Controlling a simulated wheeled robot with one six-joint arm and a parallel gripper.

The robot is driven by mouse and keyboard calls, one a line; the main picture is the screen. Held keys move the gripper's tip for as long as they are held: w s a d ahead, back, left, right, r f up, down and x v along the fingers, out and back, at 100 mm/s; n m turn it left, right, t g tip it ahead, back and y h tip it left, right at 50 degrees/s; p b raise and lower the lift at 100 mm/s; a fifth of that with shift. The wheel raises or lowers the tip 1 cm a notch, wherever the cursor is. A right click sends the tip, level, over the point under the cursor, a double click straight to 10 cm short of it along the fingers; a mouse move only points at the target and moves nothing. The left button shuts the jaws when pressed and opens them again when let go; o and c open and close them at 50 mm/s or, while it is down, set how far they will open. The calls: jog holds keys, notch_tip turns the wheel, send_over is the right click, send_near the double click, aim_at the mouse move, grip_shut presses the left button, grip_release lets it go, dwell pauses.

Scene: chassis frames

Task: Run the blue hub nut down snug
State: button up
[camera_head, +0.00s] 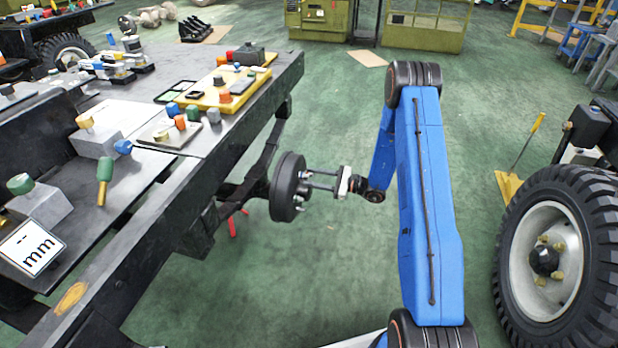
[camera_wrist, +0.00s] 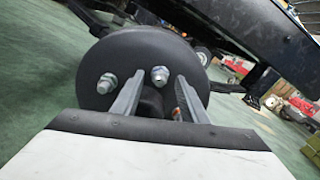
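The dark round hub (camera_head: 285,187) is mounted at the side of the chassis frame. No blue nut can be made out on the hub. My gripper (camera_head: 308,180) points at the hub face, its two fingers apart. In the wrist view my gripper (camera_wrist: 160,82) frames the upper silver nut between its fingertips; whether they touch the hub is unclear. The lower hub face is partly hidden by the fingers.
A large tyred wheel (camera_head: 560,250) stands at right. Green floor around the hub is mostly clear.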

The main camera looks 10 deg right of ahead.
jog(key=shift+x, duration=0.9)
grip_shut()
jog(key=shift+m, duration=0.3)
